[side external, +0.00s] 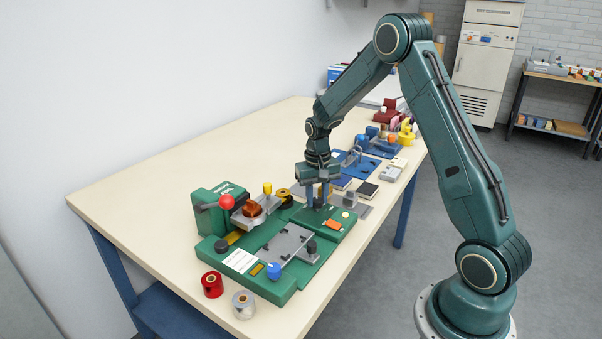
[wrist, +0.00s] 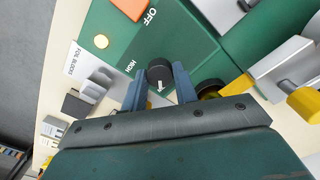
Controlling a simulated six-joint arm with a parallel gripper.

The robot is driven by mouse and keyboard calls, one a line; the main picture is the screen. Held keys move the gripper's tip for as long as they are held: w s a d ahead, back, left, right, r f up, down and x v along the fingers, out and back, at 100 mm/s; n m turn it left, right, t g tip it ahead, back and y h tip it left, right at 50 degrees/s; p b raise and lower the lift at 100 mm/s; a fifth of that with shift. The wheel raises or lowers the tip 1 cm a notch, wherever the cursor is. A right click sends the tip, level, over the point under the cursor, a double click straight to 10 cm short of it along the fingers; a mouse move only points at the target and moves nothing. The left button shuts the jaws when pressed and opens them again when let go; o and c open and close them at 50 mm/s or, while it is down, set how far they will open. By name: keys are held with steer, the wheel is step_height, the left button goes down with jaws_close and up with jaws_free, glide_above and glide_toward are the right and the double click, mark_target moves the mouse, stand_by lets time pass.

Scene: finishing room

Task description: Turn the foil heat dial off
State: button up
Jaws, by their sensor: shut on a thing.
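The foil heat dial (wrist: 157,70) is a black round knob on the green foil machine (side external: 262,292). Its white arrow points down in the wrist view, towards my gripper's body and away from the OFF lettering (wrist: 150,17). The HIGH lettering (wrist: 124,66) is at the dial's left. My gripper (wrist: 160,84) has its two blue fingers on either side of the dial, shut on it. In the side view my gripper (side external: 317,198) points down at the machine's back right part, and the fingers mostly hide the dial.
An orange switch (side external: 334,225) and a pale round button (wrist: 101,41) are near the dial. A yellow-tipped lever (side external: 267,187) and a red-ball lever (side external: 226,202) rise from the machine. Foil rolls (side external: 212,285) stand in front. Grey blocks (wrist: 74,105) lie beside it.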

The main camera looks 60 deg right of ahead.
mark_target(317, 200)
steer(key=n, duration=0.4)
steer(key=shift+n, duration=0.4)
steer(key=n, duration=0.4)
steer(key=shift+r+n, duration=0.1)
steer(key=shift+n, duration=0.2)
steer(key=o, duration=1)
steer(key=shift+c, duration=0.2)
steer(key=shift+r, duration=0.1)
step_height(317, 200, up, 14)
steer(key=shift+f, duration=0.2)
steer(key=shift+a, duration=0.2)
